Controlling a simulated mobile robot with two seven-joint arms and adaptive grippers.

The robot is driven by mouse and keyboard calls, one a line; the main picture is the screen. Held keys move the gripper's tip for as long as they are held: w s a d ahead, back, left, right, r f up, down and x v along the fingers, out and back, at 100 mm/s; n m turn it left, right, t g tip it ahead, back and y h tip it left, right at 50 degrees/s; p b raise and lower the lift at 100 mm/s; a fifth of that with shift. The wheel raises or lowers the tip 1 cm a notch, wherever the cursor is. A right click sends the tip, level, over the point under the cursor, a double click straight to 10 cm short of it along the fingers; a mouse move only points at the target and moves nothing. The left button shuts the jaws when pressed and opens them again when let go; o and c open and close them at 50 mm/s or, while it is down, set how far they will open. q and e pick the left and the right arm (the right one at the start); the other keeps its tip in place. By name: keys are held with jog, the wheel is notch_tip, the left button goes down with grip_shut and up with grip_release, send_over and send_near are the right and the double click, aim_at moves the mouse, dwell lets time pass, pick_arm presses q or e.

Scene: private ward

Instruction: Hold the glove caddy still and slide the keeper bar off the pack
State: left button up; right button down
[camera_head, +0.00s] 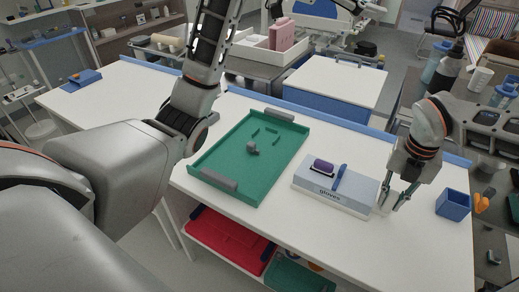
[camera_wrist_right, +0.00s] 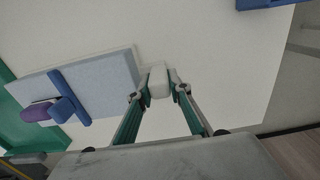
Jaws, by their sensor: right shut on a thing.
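The glove caddy (camera_head: 345,203) is a pale grey-blue box marked "gloves" on the white table. A purple pack (camera_head: 323,166) sits in its top, with the blue keeper bar (camera_head: 340,178) lying across the caddy beside the pack's right end. In the wrist view the caddy (camera_wrist_right: 98,80), keeper bar (camera_wrist_right: 68,97) and pack (camera_wrist_right: 38,111) are at the left. My right gripper (camera_head: 391,204) is at the caddy's right end. Its fingertips (camera_wrist_right: 158,85) are shut on a white tab (camera_wrist_right: 157,80) there. My left arm crosses the head view; its gripper is out of frame.
A green tray (camera_head: 222,155) with grey handles and small green pieces lies left of the caddy. An open blue box (camera_head: 453,205) stands to the right. A blue rail (camera_head: 330,115) runs along the table's back edge. The table's front right is clear.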

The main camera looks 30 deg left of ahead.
pick_arm(q)
jog(key=w+a+r+n+t+y, duration=0.1)
jog(key=w+a+r+t+y, duration=0.1)
jog(key=w+a, duration=0.35)
jog(key=m+g+y, duration=0.4)
jog(key=g+y, duration=0.1)
jog(key=g, duration=0.7)
send_over(341, 167)
jog(key=a, duration=0.2)
notch_tip(341, 167, down, 35)
jog(key=shift+w+a+f, duration=0.15)
jog(key=shift+f, duration=0.3)
jog(key=shift+x, duration=3.2)
jog(key=shift+n, duration=0.3)
jog(key=shift+c, duration=0.3)
